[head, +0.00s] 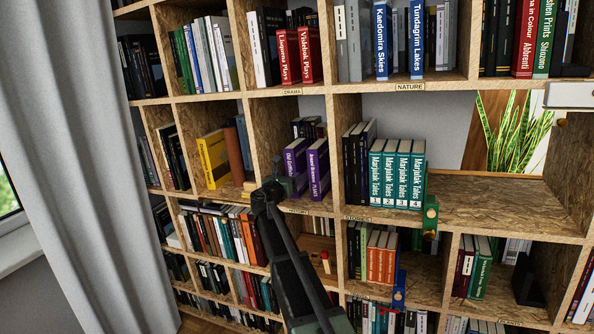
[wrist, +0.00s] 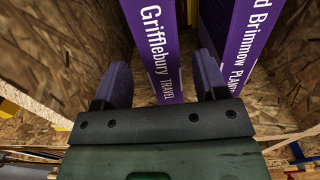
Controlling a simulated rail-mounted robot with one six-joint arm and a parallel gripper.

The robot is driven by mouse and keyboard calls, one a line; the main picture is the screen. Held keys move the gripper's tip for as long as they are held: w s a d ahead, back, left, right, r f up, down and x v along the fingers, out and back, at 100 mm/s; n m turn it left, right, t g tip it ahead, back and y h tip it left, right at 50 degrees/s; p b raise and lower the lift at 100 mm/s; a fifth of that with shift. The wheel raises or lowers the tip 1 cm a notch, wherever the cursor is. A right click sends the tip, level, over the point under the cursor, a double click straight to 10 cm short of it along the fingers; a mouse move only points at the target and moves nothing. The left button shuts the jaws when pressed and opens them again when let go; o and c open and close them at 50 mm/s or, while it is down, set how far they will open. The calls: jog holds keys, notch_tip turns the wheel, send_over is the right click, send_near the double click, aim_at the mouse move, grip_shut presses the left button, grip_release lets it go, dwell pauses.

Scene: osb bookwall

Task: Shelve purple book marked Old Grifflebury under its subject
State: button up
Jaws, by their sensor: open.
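The purple book marked Old Grifflebury (head: 293,165) stands upright in a middle cubby. In the wrist view its spine (wrist: 158,45) reads "Grifflebury" with "TRAVEL" at the bottom. My gripper (head: 275,186) is at the front of this cubby. In the wrist view my gripper (wrist: 162,68) is open, with one finger on each side of the spine's lower part. I see no firm contact. A second purple book (head: 318,170) stands just to the right, with its spine also in the wrist view (wrist: 235,45). The label below this cubby is partly hidden by my arm.
Labels read DRAMA (head: 292,92), NATURE (head: 410,87) and STORIES (head: 358,218). Teal Marjulak Tales books (head: 403,175) fill part of the right cubby, with bare shelf (head: 490,205) beyond. A yellow book (head: 213,158) stands in the left cubby. Upright dividers flank my gripper.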

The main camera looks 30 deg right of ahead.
aim_at(291, 175)
jog(key=shift+x, duration=2.25)
jog(key=c, duration=1)
jog(key=shift+v, duration=1.6)
jog(key=o, duration=1.1)
jog(key=shift+c, duration=0.5)
jog(key=shift+w+d, duration=0.1)
